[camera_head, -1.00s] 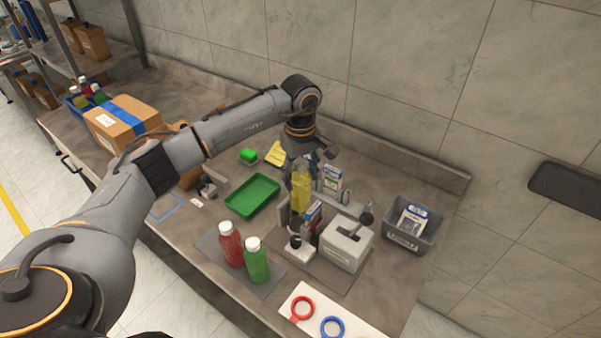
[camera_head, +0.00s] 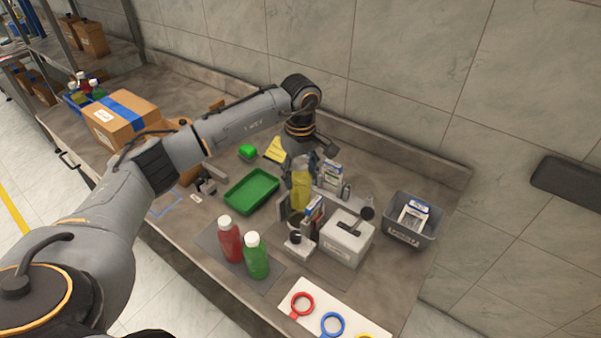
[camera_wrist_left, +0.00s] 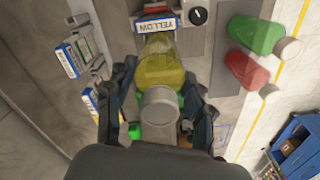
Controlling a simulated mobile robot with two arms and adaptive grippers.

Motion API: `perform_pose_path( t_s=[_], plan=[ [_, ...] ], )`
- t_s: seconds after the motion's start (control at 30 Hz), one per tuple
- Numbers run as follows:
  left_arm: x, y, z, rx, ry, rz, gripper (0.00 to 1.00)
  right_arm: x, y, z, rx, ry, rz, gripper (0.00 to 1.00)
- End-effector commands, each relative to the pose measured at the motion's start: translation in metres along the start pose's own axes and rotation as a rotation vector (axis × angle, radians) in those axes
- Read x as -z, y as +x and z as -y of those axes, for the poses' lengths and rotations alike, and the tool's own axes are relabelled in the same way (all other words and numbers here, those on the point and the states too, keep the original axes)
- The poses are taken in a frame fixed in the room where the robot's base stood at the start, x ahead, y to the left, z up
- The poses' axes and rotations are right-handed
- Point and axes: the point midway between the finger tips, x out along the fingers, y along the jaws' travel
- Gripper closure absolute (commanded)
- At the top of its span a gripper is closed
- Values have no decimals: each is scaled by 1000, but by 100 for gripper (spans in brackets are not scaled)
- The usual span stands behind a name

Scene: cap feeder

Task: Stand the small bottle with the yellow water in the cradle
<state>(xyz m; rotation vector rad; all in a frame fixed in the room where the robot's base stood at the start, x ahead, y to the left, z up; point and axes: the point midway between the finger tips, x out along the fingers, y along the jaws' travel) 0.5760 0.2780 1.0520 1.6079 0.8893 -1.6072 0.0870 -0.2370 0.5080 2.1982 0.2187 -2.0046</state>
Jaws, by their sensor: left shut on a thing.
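My left gripper (camera_head: 299,164) is shut on the small bottle with yellow water (camera_head: 301,190). The bottle hangs roughly upright over the fixture in the middle of the bench. In the left wrist view the left gripper's fingers (camera_wrist_left: 158,105) flank the yellow bottle (camera_wrist_left: 158,72), whose pale top faces the camera. A card reading YELLOW (camera_wrist_left: 156,24) is just beyond the bottle's lower end. The cradle seems to be the grey fixture (camera_head: 283,207) under the bottle, largely hidden by it. I cannot tell whether the bottle touches it. My right gripper is not in view.
A red bottle (camera_head: 230,240) and a green bottle (camera_head: 256,257) stand in front. A grey box (camera_head: 345,240) is close on the right. A green tray (camera_head: 251,191) lies left, a grey bin (camera_head: 410,222) far right. Coloured rings (camera_head: 302,304) lie at the front edge.

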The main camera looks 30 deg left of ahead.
Motion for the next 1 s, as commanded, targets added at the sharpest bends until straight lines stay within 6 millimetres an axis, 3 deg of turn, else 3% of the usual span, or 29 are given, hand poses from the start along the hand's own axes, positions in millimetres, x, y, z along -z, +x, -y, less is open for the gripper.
perform_pose_path(
  t_s=[0.2,0.67,1.0],
  plan=[
    [0,10,0,-1,-1,0,100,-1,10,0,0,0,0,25],
    [0,13,0,-1,0,0,100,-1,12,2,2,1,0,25],
    [0,37,0,-1,0,0,100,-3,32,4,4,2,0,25]
  ],
)
